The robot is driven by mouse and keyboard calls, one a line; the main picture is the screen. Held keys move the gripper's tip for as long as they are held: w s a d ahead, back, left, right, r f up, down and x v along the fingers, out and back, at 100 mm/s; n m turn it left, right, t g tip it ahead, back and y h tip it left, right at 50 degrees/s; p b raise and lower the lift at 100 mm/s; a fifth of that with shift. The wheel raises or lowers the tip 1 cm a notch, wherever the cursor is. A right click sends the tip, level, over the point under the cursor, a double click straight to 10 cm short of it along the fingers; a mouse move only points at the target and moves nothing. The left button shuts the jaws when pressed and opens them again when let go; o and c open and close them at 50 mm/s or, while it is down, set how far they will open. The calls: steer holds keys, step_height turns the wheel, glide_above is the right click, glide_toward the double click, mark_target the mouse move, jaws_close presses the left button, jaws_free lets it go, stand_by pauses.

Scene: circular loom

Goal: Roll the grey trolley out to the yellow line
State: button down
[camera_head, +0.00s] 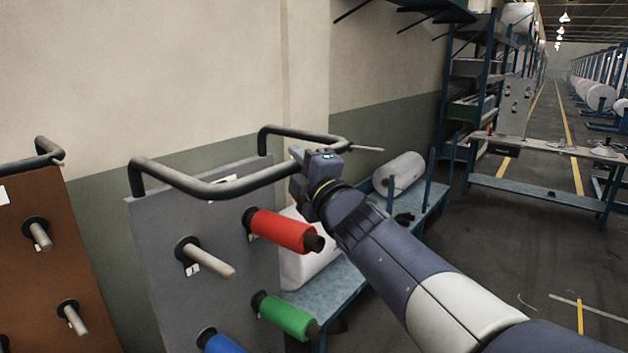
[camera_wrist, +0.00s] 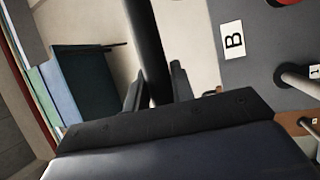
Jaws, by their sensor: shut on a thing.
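The grey trolley (camera_head: 155,240) stands upright left of centre in the head view, with a black tubular handle (camera_head: 215,189) along its top. It bears a red spool (camera_head: 280,231), a green spool (camera_head: 288,316), a blue spool (camera_head: 222,344) and a bare peg (camera_head: 210,262). My gripper (camera_head: 302,172) is shut on the handle. In the wrist view the dark bar (camera_wrist: 147,40) runs between my two fingers (camera_wrist: 157,88), and the grey panel shows a "B" label (camera_wrist: 233,40). Yellow line pieces show on the floor at right, one nearer (camera_head: 580,316) and one farther (camera_head: 565,115).
A brown trolley (camera_head: 40,265) stands close at left. A blue bench (camera_head: 415,215) with a white roll (camera_head: 399,173) is just behind the grey trolley. A long table (camera_head: 545,190) and shelving (camera_head: 475,90) stand farther back. The floor at right is mostly open.

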steer(key=shift+w+a+f+b, duration=0.25)
steer(key=shift+w+a+b, duration=0.15)
steer(key=shift+w+a, duration=0.65)
steer(key=shift+s, duration=0.15)
steer(key=c, duration=1.2)
jaws_free()
steer(key=shift+a+r, duration=0.1)
steer(key=shift+r, duration=0.05)
steer(key=v, duration=1.1)
steer(key=shift+b, duration=0.35)
